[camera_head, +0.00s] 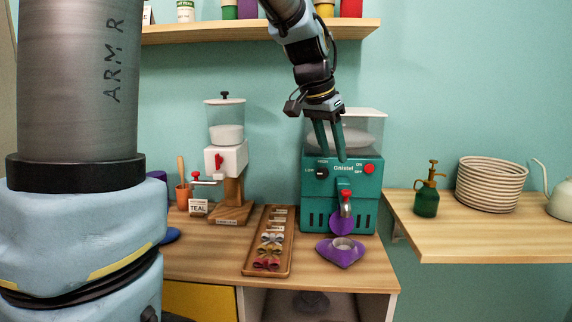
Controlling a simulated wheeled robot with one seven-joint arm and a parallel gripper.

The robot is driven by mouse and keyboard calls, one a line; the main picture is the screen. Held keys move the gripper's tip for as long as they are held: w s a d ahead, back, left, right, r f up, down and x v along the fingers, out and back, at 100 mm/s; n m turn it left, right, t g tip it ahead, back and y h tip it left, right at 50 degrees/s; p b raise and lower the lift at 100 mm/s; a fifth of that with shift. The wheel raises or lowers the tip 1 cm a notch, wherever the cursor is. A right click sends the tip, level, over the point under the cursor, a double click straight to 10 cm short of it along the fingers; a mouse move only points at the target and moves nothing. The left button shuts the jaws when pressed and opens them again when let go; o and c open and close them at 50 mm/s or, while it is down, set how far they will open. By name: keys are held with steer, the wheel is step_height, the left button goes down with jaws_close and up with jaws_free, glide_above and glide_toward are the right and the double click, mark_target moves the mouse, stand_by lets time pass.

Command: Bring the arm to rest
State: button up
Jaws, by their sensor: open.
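My gripper (331,152) hangs from my arm in the upper middle of the head view. Its two teal fingers point down and stand apart, with nothing seen between them. It is in front of the teal machine (312,190), overlapping the machine's upper front and clear tank in the picture. I cannot tell how far the fingertips are from the machine. A large part of my own body fills the left side of the view.
A wooden tray (248,262) with several small items and a purple dish (326,256) lie on the counter. A white dispenser (226,160) stands left. A green spray bottle (427,196) and coiled basket (488,184) occupy the right shelf. A wall shelf (200,32) runs above.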

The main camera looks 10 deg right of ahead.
steer(key=s+a+f+n+y, duration=0.1)
steer(key=s+a+f+n, duration=0.1)
steer(key=a+f, duration=0.3)
steer(key=s+a+f+n+y+p, duration=0.1)
steer(key=s+a+f+n, duration=0.2)
steer(key=a, duration=0.9)
steer(key=s+a+f+n+y, duration=0.1)
steer(key=s+a+f+n, duration=0.2)
steer(key=a+f, duration=0.6)
steer(key=shift+s+a+f+n+g+y, duration=0.2)
steer(key=shift+s+n+g+y, duration=0.1)
steer(key=shift+n, duration=0.9)
steer(key=shift+w, duration=0.1)
